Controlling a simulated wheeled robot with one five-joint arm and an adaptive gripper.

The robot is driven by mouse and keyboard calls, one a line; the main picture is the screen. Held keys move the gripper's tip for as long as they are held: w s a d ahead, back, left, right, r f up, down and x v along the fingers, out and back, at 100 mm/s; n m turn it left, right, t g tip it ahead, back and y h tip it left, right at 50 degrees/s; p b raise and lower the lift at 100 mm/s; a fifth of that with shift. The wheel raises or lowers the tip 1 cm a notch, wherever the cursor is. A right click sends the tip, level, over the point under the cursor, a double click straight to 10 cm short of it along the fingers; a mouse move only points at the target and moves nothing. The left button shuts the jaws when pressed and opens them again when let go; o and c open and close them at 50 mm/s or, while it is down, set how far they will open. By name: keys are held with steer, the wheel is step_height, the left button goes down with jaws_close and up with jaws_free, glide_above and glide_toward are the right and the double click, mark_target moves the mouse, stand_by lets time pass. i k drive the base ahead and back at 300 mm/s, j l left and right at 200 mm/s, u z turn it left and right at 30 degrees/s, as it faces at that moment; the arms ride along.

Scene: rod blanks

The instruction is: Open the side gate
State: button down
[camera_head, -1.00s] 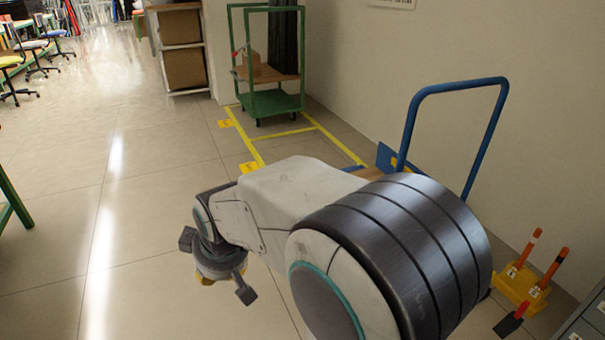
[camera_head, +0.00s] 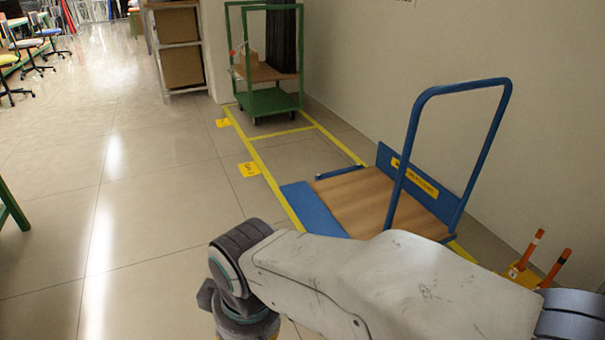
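A flat trolley with a wooden deck (camera_head: 355,203) stands on the floor at the centre right. A blue panel (camera_head: 312,208) lies along its left side and looks flat or sloping outward. Another blue panel (camera_head: 425,182) with a yellow label stands upright along the wall side. I cannot tell for certain which panel is the side gate. My gripper (camera_head: 238,325) is at the lower left, to the left of and nearer than the trolley, apart from it. It is cut off by the bottom edge, and my arm hides the trolley's near end.
The trolley's tall blue handle (camera_head: 458,88) rises at its near right. A green cart (camera_head: 272,100) with a box stands behind. Yellow floor lines (camera_head: 258,162) mark the bay. A yellow stand with orange-handled tools (camera_head: 522,275) is by the wall.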

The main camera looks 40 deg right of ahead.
mark_target(315, 217)
steer(key=i+l+z, duration=0.3)
steer(key=i, duration=0.8)
steer(key=i+z, duration=0.25)
steer(key=i, duration=0.85)
steer(key=i+j+z, duration=0.3)
steer(key=i, duration=0.8)
steer(key=i+l, duration=0.05)
steer(key=l, duration=0.05)
